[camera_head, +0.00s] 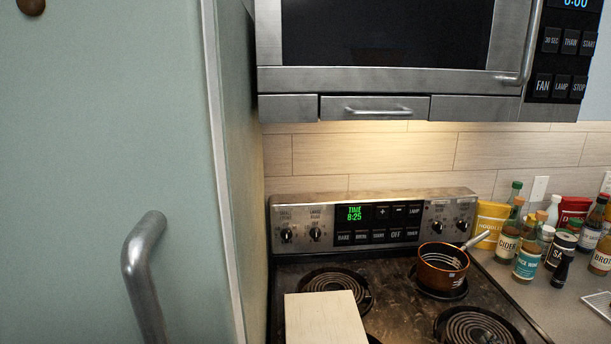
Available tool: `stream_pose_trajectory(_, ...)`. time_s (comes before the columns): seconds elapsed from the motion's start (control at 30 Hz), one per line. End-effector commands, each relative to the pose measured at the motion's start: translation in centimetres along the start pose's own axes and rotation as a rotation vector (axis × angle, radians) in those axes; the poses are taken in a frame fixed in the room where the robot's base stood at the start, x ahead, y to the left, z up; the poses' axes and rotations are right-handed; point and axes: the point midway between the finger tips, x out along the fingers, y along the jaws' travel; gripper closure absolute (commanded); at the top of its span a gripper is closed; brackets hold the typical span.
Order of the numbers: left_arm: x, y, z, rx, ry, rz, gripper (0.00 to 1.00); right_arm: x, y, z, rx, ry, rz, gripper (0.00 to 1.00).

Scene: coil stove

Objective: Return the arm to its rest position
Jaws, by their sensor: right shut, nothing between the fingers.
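I can make out neither of my grippers in the head view, and no arm link shows clearly. The coil stove (398,267) fills the lower middle. A copper-brown pot (442,262) with a light handle pointing up and right sits on its back right burner. A pale cream block or board (325,318) covers part of the stove at the bottom edge. Its lower end is cut off, and I cannot tell what it rests on. A small dark shape beside it is too cropped to name.
A pale green door (95,120) with a metal handle (145,270) stands close on the left. A microwave (390,50) hangs above the stove. Several bottles, including a teal-labelled one (527,262), crowd the counter (560,308) at the right. The space between microwave and stove is clear.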

Motion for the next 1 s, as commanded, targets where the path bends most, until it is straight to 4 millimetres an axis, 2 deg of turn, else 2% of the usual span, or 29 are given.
stream_pose_trajectory(0.03, 0.0, -0.1, -0.1, 0.000, 0.001, -0.001, 0.60, -1.2, -3.8, 1.4, 0.059, -0.047, -0.087, 1.00)
stream_pose_trajectory(0.1, 0.0, -0.1, -0.1, 0.001, 0.002, -0.002, 0.60, -3.1, -8.4, 3.2, 0.142, -0.122, -0.195, 1.00)
stream_pose_trajectory(0.2, 0.0, -0.2, -0.2, 0.001, 0.003, -0.002, 0.60, -6.3, -13.8, 5.3, 0.246, -0.228, -0.328, 1.00)
stream_pose_trajectory(0.3, 0.0, -0.3, -0.2, 0.001, 0.005, -0.003, 0.60, -9.4, -17.8, 6.8, 0.328, -0.322, -0.429, 1.00)
stream_pose_trajectory(0.5, 0.0, -0.3, -0.3, 0.002, 0.006, -0.004, 0.60, -15.2, -23.1, 8.7, 0.451, -0.486, -0.577, 1.00)
stream_pose_trajectory(0.67, 0.0, -0.3, -0.3, 0.002, 0.006, -0.004, 0.60, -19.6, -26.2, 9.6, 0.534, -0.608, -0.670, 1.00)
stream_pose_trajectory(0.7, 0.1, -0.3, -0.3, 0.002, 0.006, -0.004, 0.60, -19.9, -27.0, 10.0, 0.545, -0.631, -0.683, 1.00)
stream_pose_trajectory(0.87, 0.5, -0.3, -0.4, 0.002, 0.007, -0.004, 0.60, -16.9, -30.4, 11.9, 0.531, -0.639, -0.685, 1.00)
stream_pose_trajectory(1.0, 0.8, -0.3, -0.3, 0.001, 0.007, -0.004, 0.60, -14.8, -34.0, 13.9, 0.523, -0.652, -0.693, 1.00)
